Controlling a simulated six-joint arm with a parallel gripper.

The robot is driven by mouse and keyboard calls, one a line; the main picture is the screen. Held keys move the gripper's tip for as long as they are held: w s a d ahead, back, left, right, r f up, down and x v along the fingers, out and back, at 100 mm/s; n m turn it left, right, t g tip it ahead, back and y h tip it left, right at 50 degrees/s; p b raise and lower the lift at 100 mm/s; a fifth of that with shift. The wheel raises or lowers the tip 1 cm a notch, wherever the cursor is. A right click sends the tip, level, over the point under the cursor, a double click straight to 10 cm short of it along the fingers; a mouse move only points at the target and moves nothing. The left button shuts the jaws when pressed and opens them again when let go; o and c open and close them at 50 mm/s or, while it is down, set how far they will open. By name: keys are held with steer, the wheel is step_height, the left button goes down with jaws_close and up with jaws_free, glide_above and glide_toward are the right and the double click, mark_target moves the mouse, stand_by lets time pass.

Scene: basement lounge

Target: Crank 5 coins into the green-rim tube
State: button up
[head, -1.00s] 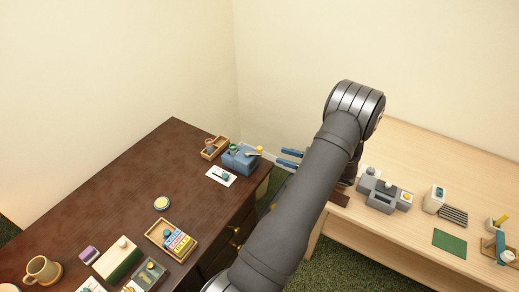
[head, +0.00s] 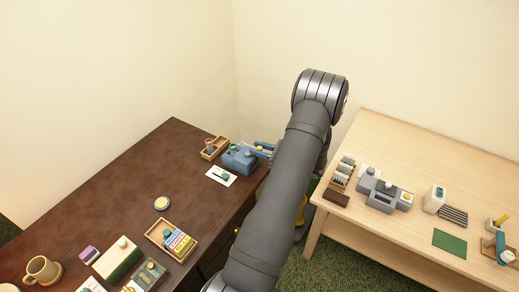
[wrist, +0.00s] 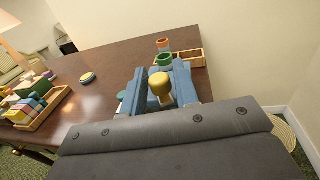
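A blue coin device (head: 240,160) stands at the far right corner of the dark table. Its green-rim tube (head: 233,148) shows on top, and also in the wrist view (wrist: 165,58). A yellow crank knob (wrist: 160,84) shows in the wrist view, between the two blue fingers of my gripper (wrist: 160,90). The fingers stand apart, one on each side of the knob, and I see no clear grip on it. In the head view my gripper (head: 265,149) is at the right side of the device. Coins inside the tube cannot be seen.
A small wooden tray (head: 216,152) with an orange-rim piece stands behind the device. A white card (head: 221,176) lies in front. A yellow-topped tin (head: 162,203) and a box tray (head: 166,228) are further left. A pale table (head: 400,245) with several items stands to the right.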

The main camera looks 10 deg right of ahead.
jaws_close()
steer(key=shift+w+n+g+y, duration=0.5)
steer(key=shift+n+g, duration=0.7)
steer(key=shift+g, duration=0.6)
steer(key=shift+w+n+g+y, duration=0.5)
steer(key=shift+n+g, duration=0.7)
steer(key=shift+g, duration=0.6)
steer(key=shift+w+n+g+y, duration=0.35)
steer(key=shift+n+g+y, duration=0.25)
steer(key=shift+n+g, duration=0.9)
steer(key=shift+m+g, duration=0.3)
steer(key=shift+o, duration=1.8)
jaws_free()
